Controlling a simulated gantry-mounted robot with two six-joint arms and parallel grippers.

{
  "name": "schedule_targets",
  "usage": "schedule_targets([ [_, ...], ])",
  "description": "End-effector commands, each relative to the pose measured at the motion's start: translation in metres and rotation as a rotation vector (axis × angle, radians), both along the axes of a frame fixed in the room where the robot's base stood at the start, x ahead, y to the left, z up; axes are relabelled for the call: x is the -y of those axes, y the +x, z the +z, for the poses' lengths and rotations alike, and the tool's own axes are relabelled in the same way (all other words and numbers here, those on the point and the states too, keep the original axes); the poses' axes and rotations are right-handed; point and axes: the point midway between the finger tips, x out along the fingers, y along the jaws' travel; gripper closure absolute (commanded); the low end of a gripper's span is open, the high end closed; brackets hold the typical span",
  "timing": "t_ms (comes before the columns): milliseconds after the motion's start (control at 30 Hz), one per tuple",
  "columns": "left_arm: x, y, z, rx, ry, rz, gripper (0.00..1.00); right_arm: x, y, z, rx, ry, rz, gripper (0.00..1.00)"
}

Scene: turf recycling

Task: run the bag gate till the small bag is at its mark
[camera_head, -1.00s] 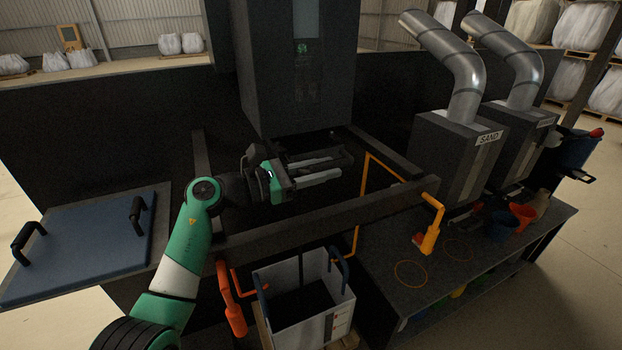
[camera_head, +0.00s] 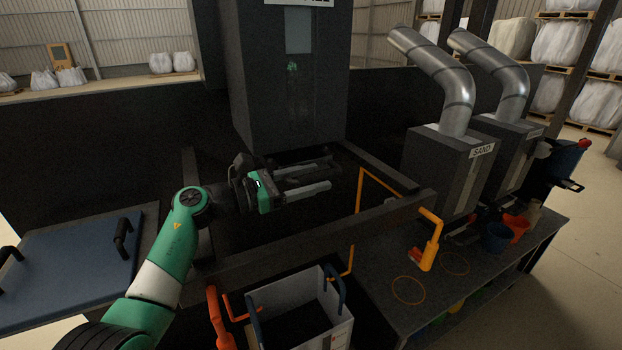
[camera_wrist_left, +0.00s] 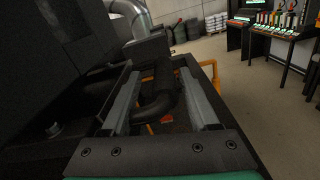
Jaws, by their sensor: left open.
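My left gripper (camera_head: 330,174) is open in the head view, its fingers pointing right just below the tall dark hopper (camera_head: 290,80). In the left wrist view its open fingers (camera_wrist_left: 156,75) stand on either side of a black curved handle (camera_wrist_left: 156,100); I cannot tell whether they touch it. A white open-topped bag (camera_head: 330,333) with dark blue loops stands below the dark frame at the bottom, partly cut off. An orange lever (camera_head: 430,243) stands to the right and a red-orange one (camera_head: 216,320) to the left. I cannot tell which part is the bag gate, and no bag mark is identifiable.
A blue lid (camera_head: 75,270) with black handles lies at left. Dark frame rails (camera_head: 320,225) run in front of my gripper. The bench at right carries orange rings (camera_head: 408,290), a sand unit (camera_head: 447,170) with a silver pipe, a blue bucket (camera_head: 497,238) and an orange container (camera_head: 517,226).

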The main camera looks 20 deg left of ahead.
Motion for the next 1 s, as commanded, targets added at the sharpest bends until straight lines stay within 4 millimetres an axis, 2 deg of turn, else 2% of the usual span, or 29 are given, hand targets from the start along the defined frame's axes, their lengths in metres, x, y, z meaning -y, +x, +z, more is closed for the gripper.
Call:
schedule_targets([
  [167,0.0,-0.001,0.001,0.001,-0.001,-0.001,0.39,0.0,0.0,0.0,0.0,0.0,0.0,0.39],
  [367,-0.011,-0.011,0.002,0.005,0.0,-0.002,0.39,0.0,0.0,0.004,0.0,0.0,0.0,0.39],
  [467,-0.019,-0.022,0.001,0.004,0.001,0.001,0.39,0.0,0.0,0.006,0.0,0.0,0.0,0.39],
  [800,-0.068,-0.077,0.001,0.0,0.0,0.002,0.39,0.0,0.0,0.023,0.0,0.0,0.0,0.39],
  [1000,-0.076,-0.088,0.0,-0.001,-0.001,0.0,0.39,0.0,0.0,0.024,0.0,0.0,0.0,0.39],
])
